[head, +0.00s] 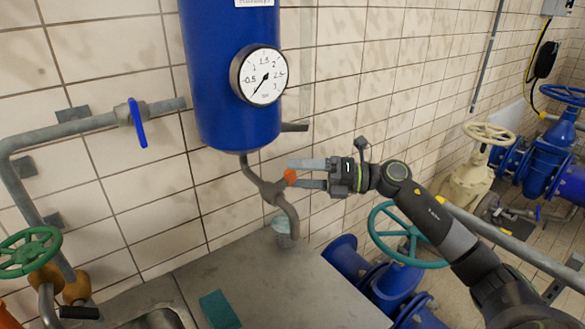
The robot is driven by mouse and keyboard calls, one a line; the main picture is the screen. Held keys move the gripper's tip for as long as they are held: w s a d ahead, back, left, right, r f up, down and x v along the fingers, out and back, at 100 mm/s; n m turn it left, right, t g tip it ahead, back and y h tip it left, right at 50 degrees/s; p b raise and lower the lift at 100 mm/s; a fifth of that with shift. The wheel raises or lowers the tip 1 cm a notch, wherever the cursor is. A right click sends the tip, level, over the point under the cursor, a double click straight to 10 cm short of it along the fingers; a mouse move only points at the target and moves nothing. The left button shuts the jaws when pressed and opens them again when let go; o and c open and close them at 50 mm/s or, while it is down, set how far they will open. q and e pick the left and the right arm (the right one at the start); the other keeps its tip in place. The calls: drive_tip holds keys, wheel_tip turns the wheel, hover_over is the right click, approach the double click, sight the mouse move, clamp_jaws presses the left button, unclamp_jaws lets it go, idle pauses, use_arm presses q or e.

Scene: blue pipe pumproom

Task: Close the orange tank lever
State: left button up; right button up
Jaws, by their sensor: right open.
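The orange tank lever (290,177) is on the grey drain pipe (262,186) under the blue tank (228,85). Only a small orange part of it shows, close to the pipe. My right gripper (306,174) comes in from the right and is open. Its two fingers point left, one above and one below the orange lever, with the tips around it. I cannot tell whether they touch it. My left gripper is not in view.
A pressure gauge (262,76) sits on the tank. A cup (284,232) stands below the pipe outlet on the grey counter (270,285), with a green cloth (219,309) nearby. A blue lever (137,123) is on the left wall pipe. A teal handwheel (408,236) is below my right arm.

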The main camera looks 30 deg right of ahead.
drive_tip(key=shift+p+x, duration=0.3)
drive_tip(key=shift+x, duration=0.8)
drive_tip(key=c, duration=1)
drive_tip(key=m+h+p, duration=0.1)
drive_tip(key=p, duration=0.2)
drive_tip(key=m+h+p, duration=0.1)
drive_tip(key=m+p, duration=0.1)
drive_tip(key=p, duration=0.2)
drive_tip(key=m+h+p, duration=0.1)
drive_tip(key=p, duration=0.2)
drive_tip(key=shift+r+h, duration=0.3)
drive_tip(key=shift+h, duration=0.1)
drive_tip(key=shift+f+m+p, duration=0.2)
drive_tip(key=shift+m+p, duration=0.3)
drive_tip(key=shift+p, duration=0.25)
drive_tip(key=shift+f, duration=0.1)
drive_tip(key=o, duration=1)
